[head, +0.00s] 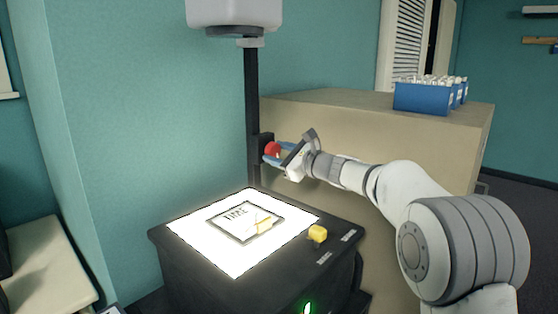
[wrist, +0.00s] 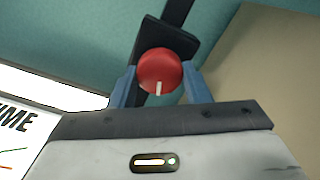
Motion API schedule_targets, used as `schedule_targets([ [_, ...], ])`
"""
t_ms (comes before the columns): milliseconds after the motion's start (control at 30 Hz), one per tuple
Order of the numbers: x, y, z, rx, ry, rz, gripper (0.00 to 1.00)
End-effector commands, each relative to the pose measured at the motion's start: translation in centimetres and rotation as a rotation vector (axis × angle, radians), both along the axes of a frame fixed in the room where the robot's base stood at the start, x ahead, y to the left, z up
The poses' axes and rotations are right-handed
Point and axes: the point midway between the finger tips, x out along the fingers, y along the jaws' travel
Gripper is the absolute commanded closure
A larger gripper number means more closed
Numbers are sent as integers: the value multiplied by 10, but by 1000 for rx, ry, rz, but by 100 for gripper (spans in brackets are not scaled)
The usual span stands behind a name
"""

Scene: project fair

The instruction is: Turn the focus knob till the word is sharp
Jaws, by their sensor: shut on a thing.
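The red round focus knob (head: 272,149) is on a black mount on the projector's dark post (head: 253,100). My gripper (head: 275,153) is at the knob, its blue fingers on either side of it. In the wrist view the knob (wrist: 160,70) sits between the two fingers (wrist: 158,85), and its white mark points down toward me. The gripper is shut on it. The framed sheet with a word (head: 245,221) lies on the bright glass top (head: 190,232). The word looks like "TIME" and part of it shows in the wrist view (wrist: 15,118). No projected word is in view.
The white projector head (head: 235,12) hangs above on the post. A beige cabinet (head: 370,115) stands close behind my gripper, with blue bins (head: 425,98) on top.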

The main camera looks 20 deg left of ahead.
Motion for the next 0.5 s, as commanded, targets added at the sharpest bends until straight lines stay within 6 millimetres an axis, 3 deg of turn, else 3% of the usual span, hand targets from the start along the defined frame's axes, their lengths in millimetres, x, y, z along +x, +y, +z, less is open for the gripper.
schedule_targets([
  [200,0,0,-1,-2,2,1,80],
  [233,0,0,-1,-2,2,0,55],
  [500,0,0,0,-1,3,-1,35],
])
